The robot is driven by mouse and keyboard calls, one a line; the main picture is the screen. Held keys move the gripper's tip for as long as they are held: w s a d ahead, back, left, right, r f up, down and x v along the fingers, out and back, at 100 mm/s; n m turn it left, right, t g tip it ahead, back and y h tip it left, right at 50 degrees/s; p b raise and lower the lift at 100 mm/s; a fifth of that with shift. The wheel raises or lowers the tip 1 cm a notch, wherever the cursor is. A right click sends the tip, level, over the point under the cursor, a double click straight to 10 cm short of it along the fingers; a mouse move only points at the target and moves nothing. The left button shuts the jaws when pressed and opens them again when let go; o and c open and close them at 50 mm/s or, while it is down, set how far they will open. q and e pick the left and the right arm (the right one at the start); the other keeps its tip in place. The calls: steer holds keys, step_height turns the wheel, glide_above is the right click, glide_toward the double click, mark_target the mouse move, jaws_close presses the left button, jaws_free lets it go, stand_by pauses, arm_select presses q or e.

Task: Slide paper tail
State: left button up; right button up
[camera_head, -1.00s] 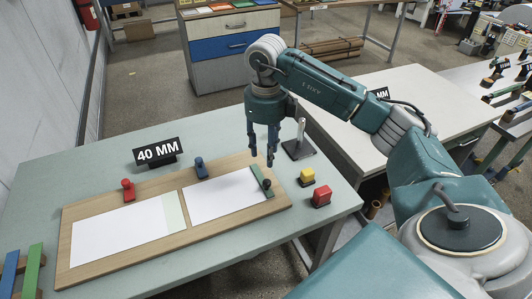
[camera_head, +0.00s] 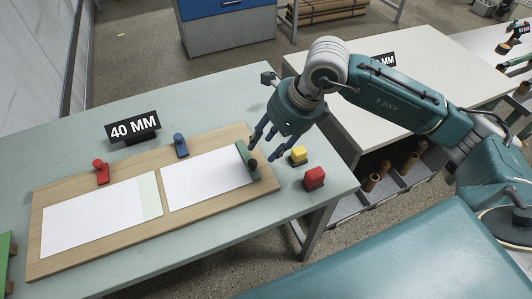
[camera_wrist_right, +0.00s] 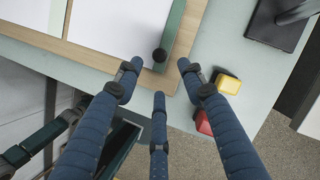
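Two white paper sheets lie on a wooden board: a left sheet (camera_head: 95,222) with a pale green strip (camera_head: 150,196) at its right end, and a right sheet (camera_head: 207,180). A green bar (camera_head: 245,160) with a dark knob (camera_head: 253,163) lies across the right end of the right sheet. My right gripper (camera_head: 264,142) is open and empty, its blue fingers spread close to the green bar. In the right wrist view its fingers (camera_wrist_right: 158,85) are apart, with the knob (camera_wrist_right: 159,55) just beyond them. My left gripper is not in view.
A red knob piece (camera_head: 102,172) and a blue one (camera_head: 181,146) sit at the board's back edge (camera_head: 60,182). A yellow block (camera_head: 298,155) and a red block (camera_head: 314,178) stand right of the board. A "40 MM" sign (camera_head: 133,127) stands behind it.

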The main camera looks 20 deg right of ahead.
steer(key=p, duration=0.1)
glide_above(253, 162)
steer(key=s+d, duration=0.1)
steer(key=s, duration=0.1)
step_height(253, 162, down, 4)
steer(key=shift+w+d+f, duration=0.1)
steer(key=shift+f, duration=0.15)
steer(key=p+x, duration=0.1)
steer(key=x, duration=0.1)
steer(key=shift+w+d+f, duration=0.1)
steer(key=shift+w+f, duration=0.1)
steer(key=shift+f, duration=0.1)
steer(key=shift+w+a+f, duration=0.15)
steer(key=shift+a+f, duration=0.05)
steer(key=shift+f, duration=0.5)
steer(key=shift+c, duration=0.7)
jaws_close()
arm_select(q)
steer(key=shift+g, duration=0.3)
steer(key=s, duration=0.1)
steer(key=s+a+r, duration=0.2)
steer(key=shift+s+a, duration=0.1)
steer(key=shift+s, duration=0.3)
